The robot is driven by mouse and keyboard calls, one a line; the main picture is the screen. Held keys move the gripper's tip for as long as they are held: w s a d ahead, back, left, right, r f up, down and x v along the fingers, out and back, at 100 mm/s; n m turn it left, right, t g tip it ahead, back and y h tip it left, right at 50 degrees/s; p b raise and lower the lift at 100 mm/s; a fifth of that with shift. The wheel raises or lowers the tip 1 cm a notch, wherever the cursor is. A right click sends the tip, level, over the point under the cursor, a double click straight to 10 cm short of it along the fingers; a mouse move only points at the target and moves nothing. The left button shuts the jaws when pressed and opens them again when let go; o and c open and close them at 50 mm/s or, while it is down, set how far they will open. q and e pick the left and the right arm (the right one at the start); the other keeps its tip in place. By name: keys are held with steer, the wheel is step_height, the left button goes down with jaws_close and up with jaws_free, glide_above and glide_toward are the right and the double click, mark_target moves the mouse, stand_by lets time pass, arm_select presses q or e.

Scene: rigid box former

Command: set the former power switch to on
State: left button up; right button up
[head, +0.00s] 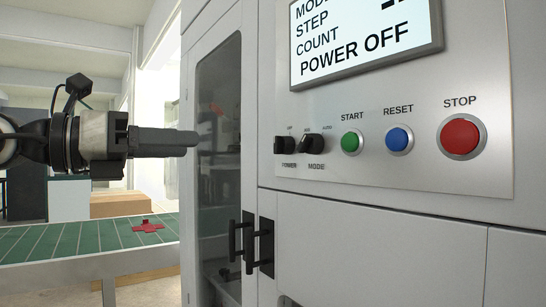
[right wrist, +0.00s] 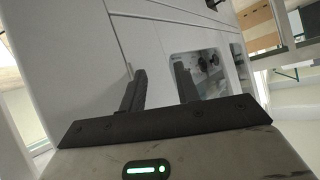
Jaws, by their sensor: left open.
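The display (head: 365,40) reads POWER OFF. My left gripper (head: 192,139) comes in from the left at about the switch's height. It is open, seen side-on, its tips pointing right and apart from the switch. My right gripper (right wrist: 160,85) shows in the right wrist view with its two fingers apart and nothing between them.
Green START (head: 351,141), blue RESET (head: 399,139) and red STOP (head: 461,136) buttons sit right of the knobs. Black door handles (head: 266,246) stick out below. A green conveyor (head: 80,240) with a red cross-shaped piece (head: 148,227) lies at the lower left.

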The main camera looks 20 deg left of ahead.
mark_target(274, 146)
arm_select(q)
steer(key=p+x, duration=0.4)
steer(key=x, duration=1)
steer(key=shift+w+d+r, duration=0.15)
steer(key=shift+w+d, duration=0.05)
steer(key=shift+d, duration=0.1)
steer(key=shift+w+d, duration=0.35)
arm_select(e)
steer(key=shift+d+r, duration=0.3)
steer(key=shift+r, duration=0.45)
steer(key=shift+g, duration=0.3)
arm_select(q)
steer(key=c, duration=1)
arm_select(e)
steer(key=shift+s, duration=0.1)
